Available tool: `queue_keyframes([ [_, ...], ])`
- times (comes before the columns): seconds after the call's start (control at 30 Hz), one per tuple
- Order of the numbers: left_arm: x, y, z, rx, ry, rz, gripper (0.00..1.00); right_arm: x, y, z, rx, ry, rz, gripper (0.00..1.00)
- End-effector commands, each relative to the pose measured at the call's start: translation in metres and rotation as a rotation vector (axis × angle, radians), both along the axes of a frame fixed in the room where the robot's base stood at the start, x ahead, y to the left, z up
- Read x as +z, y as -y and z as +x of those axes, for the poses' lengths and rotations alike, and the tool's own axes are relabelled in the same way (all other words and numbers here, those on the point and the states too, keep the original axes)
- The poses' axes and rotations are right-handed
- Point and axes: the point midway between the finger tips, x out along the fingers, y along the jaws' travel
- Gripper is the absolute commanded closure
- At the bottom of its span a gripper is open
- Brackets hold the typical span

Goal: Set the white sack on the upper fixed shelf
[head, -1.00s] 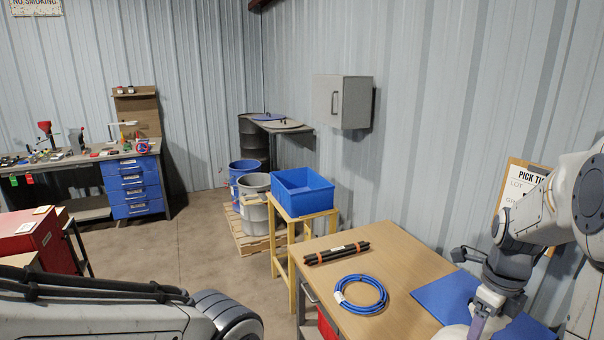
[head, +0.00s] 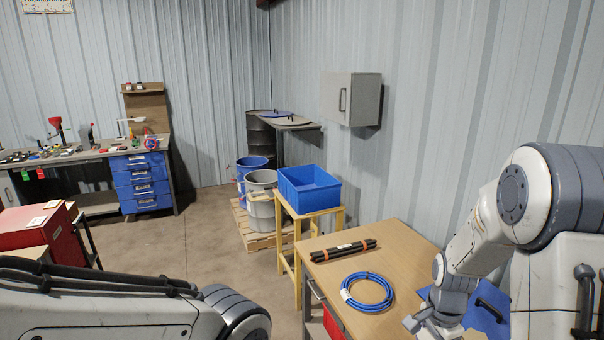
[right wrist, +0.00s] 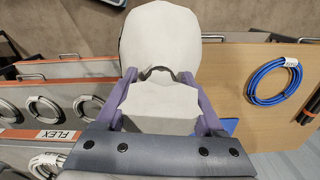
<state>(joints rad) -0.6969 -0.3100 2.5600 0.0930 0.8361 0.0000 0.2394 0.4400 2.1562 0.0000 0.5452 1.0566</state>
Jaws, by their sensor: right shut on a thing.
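The white sack (right wrist: 160,45) fills the upper middle of the right wrist view, with its gathered neck toward the camera. My right gripper (right wrist: 160,92) is shut on the sack's pale end, one purple finger on each side. In the head view my right gripper is at the bottom edge, mostly hidden by my own arm, and I cannot make out the sack clearly there. My left arm shows at the lower left, but its gripper is out of frame. I cannot tell which surface is the upper fixed shelf.
The wooden table (head: 400,248) holds a blue cable coil (head: 367,291) and a black tied bundle (head: 343,251). A blue bin (head: 308,188) stands on a yellow stand behind. A grey cabinet (head: 350,98) hangs on the wall. Grey coils (right wrist: 45,108) lie in FLEX-labelled compartments left of the sack.

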Motion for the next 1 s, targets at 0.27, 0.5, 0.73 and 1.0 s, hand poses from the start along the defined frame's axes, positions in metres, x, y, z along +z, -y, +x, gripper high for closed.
queue_keyframes([
  [0.27,0.000,0.000,0.000,0.000,0.000,0.000,0.50,-0.042,-0.040,-0.001,0.580,-0.002,0.001,1.00],
  [0.5,0.000,0.000,0.000,0.000,0.000,0.000,0.50,-0.064,-0.062,-0.006,0.928,-0.001,0.001,1.00],
  [0.73,0.000,0.000,0.000,0.000,0.000,0.000,0.50,-0.079,-0.075,-0.010,1.149,0.000,0.000,1.00],
  [1.0,-0.002,0.000,0.000,0.000,0.000,0.000,0.50,-0.091,-0.085,-0.014,1.306,0.000,0.000,1.00],
])
